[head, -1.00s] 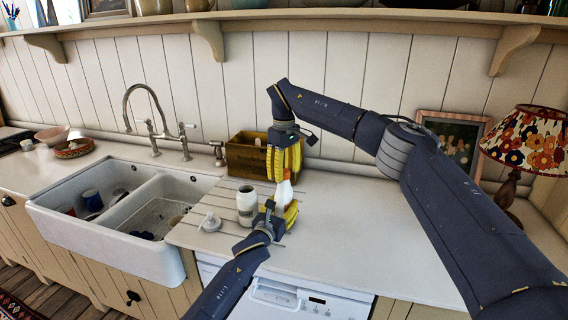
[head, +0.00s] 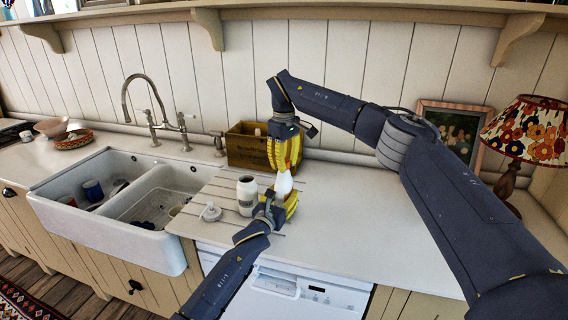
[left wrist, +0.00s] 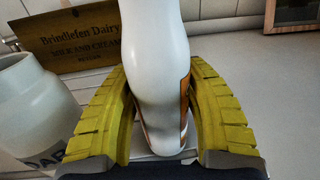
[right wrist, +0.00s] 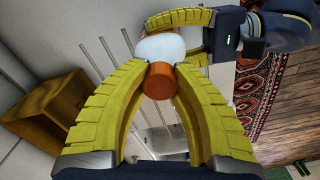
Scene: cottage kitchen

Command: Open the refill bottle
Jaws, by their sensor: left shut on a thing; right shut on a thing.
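The refill bottle (head: 284,184) is white and stands upright near the counter's front. My left gripper (head: 281,205) is shut around its body. The left wrist view shows the white bottle (left wrist: 155,70), with part of an orange label, between both yellow fingers. My right gripper (head: 285,160) points down from above with its fingers around the bottle's top. In the right wrist view the orange cap (right wrist: 159,82) sits between the fingertips, on the white bottle shoulder (right wrist: 160,47). The fingers mostly hide the cap in the head view.
A white jar (head: 247,196) stands open just left of the bottle, with a small white lid-like piece (head: 210,212) beside it. A wooden crate (head: 250,148) is behind. The sink (head: 110,228) is left; the counter is clear to the right.

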